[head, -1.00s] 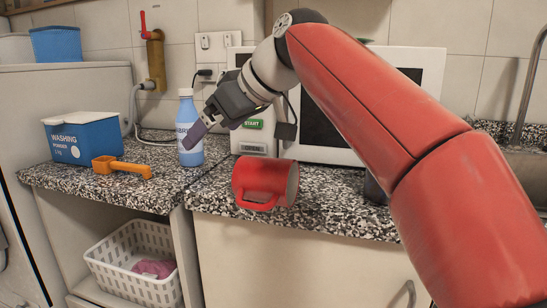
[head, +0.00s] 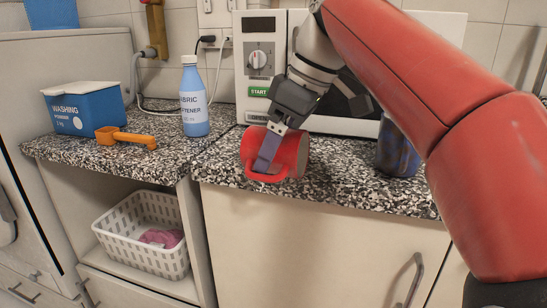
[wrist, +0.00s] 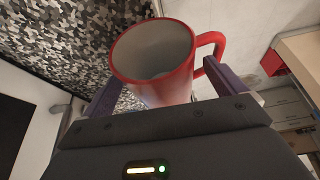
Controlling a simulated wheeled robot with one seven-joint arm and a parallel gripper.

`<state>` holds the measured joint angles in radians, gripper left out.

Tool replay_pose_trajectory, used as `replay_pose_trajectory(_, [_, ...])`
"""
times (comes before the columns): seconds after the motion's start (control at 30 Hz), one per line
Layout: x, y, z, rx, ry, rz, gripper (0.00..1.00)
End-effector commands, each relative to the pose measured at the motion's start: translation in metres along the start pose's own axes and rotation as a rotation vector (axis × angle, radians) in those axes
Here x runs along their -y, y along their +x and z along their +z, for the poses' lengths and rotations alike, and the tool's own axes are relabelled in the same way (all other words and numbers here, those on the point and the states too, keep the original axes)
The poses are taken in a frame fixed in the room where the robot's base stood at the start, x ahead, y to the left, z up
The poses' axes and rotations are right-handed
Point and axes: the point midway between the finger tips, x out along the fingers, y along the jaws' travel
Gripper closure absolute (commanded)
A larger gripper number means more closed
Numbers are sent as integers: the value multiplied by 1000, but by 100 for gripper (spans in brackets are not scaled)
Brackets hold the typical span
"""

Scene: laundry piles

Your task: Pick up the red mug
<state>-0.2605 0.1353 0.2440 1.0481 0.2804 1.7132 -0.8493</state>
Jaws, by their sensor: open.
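The red mug (head: 292,152) lies on its side near the front edge of the speckled countertop, its handle toward the front. My gripper (head: 266,166) reaches down over it in the head view, with a purple finger in front of the mug. In the wrist view the mug (wrist: 165,60) shows its pale inside and its handle at the right. There my gripper (wrist: 160,88) is open, with one purple finger on each side of the mug. The handle is close to the right finger; whether they touch cannot be told.
A microwave (head: 345,110) stands behind the mug. A dark blue cup (head: 398,150) is to its right. A blue fabric softener bottle (head: 194,100), an orange scoop (head: 124,137) and a washing powder box (head: 86,110) stand left. A white basket (head: 142,240) sits on the shelf below.

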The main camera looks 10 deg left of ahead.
Motion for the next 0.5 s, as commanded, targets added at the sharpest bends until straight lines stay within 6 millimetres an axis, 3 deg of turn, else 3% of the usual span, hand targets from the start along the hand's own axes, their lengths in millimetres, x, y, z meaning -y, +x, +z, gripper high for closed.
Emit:
replay_pose_trajectory(0.33, [0, 8, 0, -1, 0, 1, 5])
replay_pose_trajectory(0.5, [0, 8, 0, -1, 1, 0, 28])
